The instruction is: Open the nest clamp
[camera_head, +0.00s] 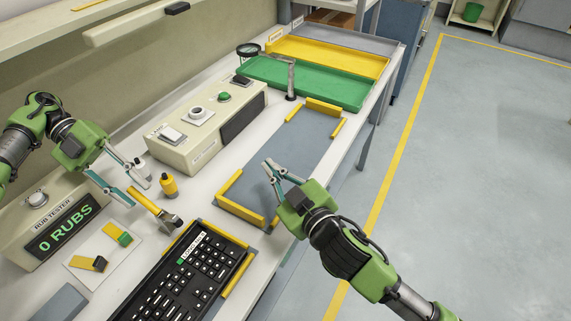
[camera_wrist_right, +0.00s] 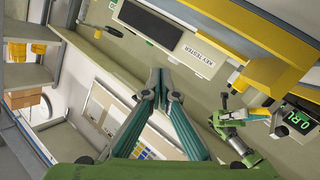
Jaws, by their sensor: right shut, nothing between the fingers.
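The nest clamp has a yellow handle (camera_head: 146,202) and a grey metal head (camera_head: 172,223). It sits at the upper left corner of the nest that holds a black keyboard (camera_head: 190,275) between yellow rails. The handle points up and left. My left gripper (camera_head: 139,194) is open, its two fingers on either side of the handle's far end in the head view. I cannot tell whether they touch it. My right gripper (camera_head: 267,170) is shut and empty above the grey mat (camera_head: 290,145). Its fingertips meet in the right wrist view (camera_wrist_right: 160,76).
A rub tester (camera_head: 60,225) stands at the left, a beige key tester (camera_head: 205,125) behind. A small yellow bottle (camera_head: 169,185) and a white one (camera_head: 142,168) stand close to my left gripper. Green (camera_head: 345,92) and yellow (camera_head: 340,58) trays lie at the back.

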